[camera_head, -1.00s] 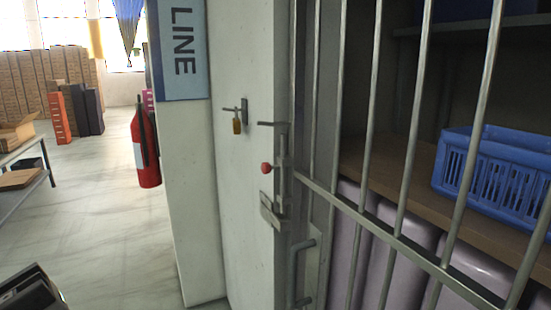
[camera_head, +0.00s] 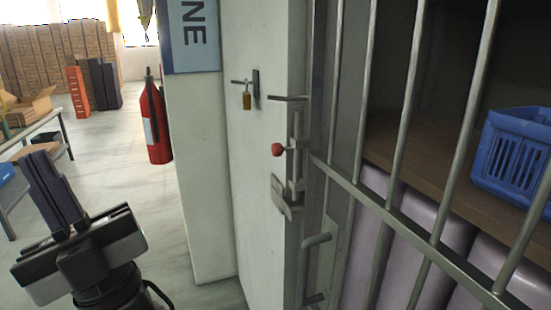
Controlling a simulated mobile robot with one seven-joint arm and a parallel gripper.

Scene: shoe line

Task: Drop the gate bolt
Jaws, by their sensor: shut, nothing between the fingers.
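The gate (camera_head: 405,150) of grey vertical bars stands at the right, against a white wall post. Its bolt (camera_head: 297,160) is an upright metal rod at the gate's left edge, with a red knob (camera_head: 278,149) sticking out to the left. A metal plate (camera_head: 281,194) sits below the knob. I cannot tell where the rod's lower end rests. My gripper (camera_head: 40,160) is at the lower left, its dark fingers shut together and pointing up. It is empty and well apart from the bolt.
A brass padlock (camera_head: 247,101) hangs from a peg on the white wall (camera_head: 195,180). A gate handle (camera_head: 314,262) is below the bolt. A red fire extinguisher (camera_head: 156,125) stands out left of the wall. A blue crate (camera_head: 510,158) is behind the bars. Floor at left is open.

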